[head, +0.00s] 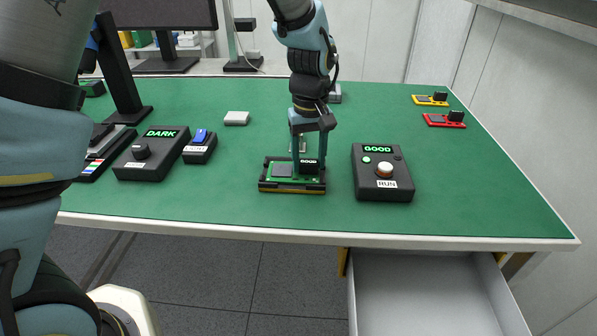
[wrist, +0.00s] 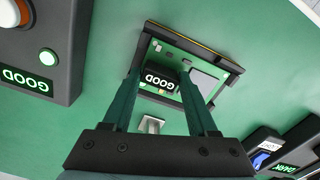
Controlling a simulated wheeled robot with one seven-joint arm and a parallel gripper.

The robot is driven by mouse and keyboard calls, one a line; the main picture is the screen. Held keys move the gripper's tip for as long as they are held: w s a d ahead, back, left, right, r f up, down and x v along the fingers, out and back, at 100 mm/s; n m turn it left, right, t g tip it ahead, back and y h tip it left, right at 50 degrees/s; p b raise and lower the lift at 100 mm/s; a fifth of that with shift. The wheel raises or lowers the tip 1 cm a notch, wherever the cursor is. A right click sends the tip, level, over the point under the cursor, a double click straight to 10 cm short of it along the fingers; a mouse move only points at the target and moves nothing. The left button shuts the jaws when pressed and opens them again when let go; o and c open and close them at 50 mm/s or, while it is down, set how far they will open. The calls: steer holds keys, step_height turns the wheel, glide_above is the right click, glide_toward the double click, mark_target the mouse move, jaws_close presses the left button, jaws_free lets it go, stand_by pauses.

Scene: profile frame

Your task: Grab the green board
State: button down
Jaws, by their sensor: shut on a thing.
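The green board (head: 284,171) lies flat in a black fixture (head: 291,187) with a yellowish front edge, near the middle front of the table. The board carries a grey square chip and a black block whose display reads GOOD. My gripper (head: 308,158) reaches down from above, its fingers on either side of the black block. In the wrist view, the green board (wrist: 205,68) shows beyond the two fingers, and my gripper (wrist: 160,82) is shut on its black block. I cannot tell whether the board is lifted at all from the fixture.
A black box (head: 382,185) with a white knob, reading GOOD, stands close right. A box reading DARK (head: 150,160) and a blue-switch box (head: 199,148) stand left. A yellow board (head: 430,100) and a red board (head: 443,121) lie far right. An open drawer (head: 430,290) is below the front edge.

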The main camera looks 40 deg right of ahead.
mark_target(308, 162)
steer(key=shift+r+p, duration=1.55)
steer(key=shift+r, duration=0.5)
steer(key=shift+a+f, duration=0.1)
